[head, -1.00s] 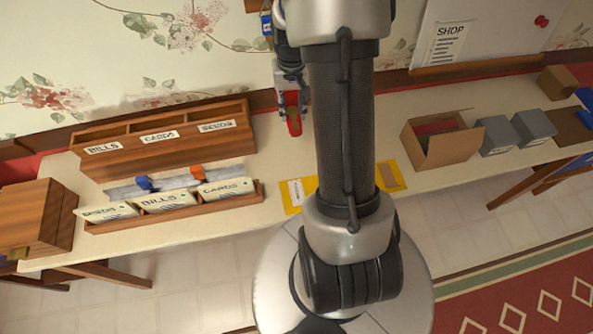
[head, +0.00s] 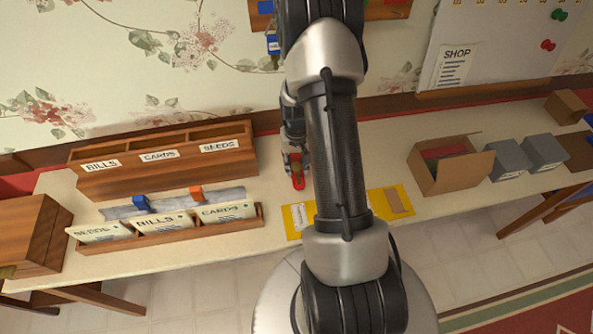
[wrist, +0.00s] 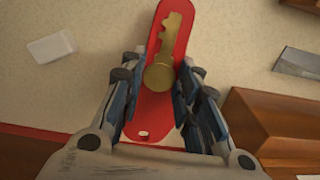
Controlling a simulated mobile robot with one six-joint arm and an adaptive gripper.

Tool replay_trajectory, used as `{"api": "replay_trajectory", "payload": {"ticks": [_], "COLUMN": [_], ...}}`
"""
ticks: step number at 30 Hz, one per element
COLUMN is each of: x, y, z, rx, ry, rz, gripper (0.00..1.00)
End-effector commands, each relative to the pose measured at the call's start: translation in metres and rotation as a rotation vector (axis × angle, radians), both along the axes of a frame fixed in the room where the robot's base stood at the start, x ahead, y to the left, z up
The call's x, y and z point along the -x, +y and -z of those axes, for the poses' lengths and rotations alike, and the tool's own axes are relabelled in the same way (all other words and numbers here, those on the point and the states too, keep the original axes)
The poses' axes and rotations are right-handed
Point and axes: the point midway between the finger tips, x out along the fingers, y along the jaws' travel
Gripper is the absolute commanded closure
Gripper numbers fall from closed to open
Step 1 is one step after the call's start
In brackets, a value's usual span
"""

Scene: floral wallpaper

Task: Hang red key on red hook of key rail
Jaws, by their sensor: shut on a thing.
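The red key is a red tag with a brass key on it. In the wrist view the red key (wrist: 180,50) lies between the two fingers of my gripper (wrist: 163,95), which is shut on the tag's sides. In the head view the red key (head: 297,182) hangs at the fingertips of my gripper (head: 297,165), above the table left of my arm. The key rail (head: 385,10) shows only in part at the top edge, mostly behind my arm. A blue-tagged key (head: 273,44) hangs at its left end. I cannot make out the red hook.
A wooden sorter (head: 160,150) and a card tray (head: 170,228) stand on the table (head: 400,145) at left. A yellow mat (head: 293,222) lies near the front edge. An open cardboard box (head: 462,177) and grey boxes (head: 510,158) stand right. A whiteboard (head: 500,50) is on the wall.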

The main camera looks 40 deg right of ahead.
Motion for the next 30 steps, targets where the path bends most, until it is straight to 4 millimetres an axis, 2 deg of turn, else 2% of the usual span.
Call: {"api": "replay_trajectory", "payload": {"ticks": [6, 18, 19, 27, 30], "x": [0.0, 0.0, 0.0, 0.0, 0.0], "y": [0.0, 0.0, 0.0, 0.0, 0.0], "z": [0.032, 0.037, 0.037, 0.036, 0.036], "rx": [-0.001, 0.0, 0.0, 0.0, 0.0], "ry": [0.001, 0.0, 0.0, 0.0, 0.0], "rz": [0.0, 0.0, 0.0, 0.0, 0.0], "gripper": [0.93, 0.93, 0.7, 0.52, 0.51]}}
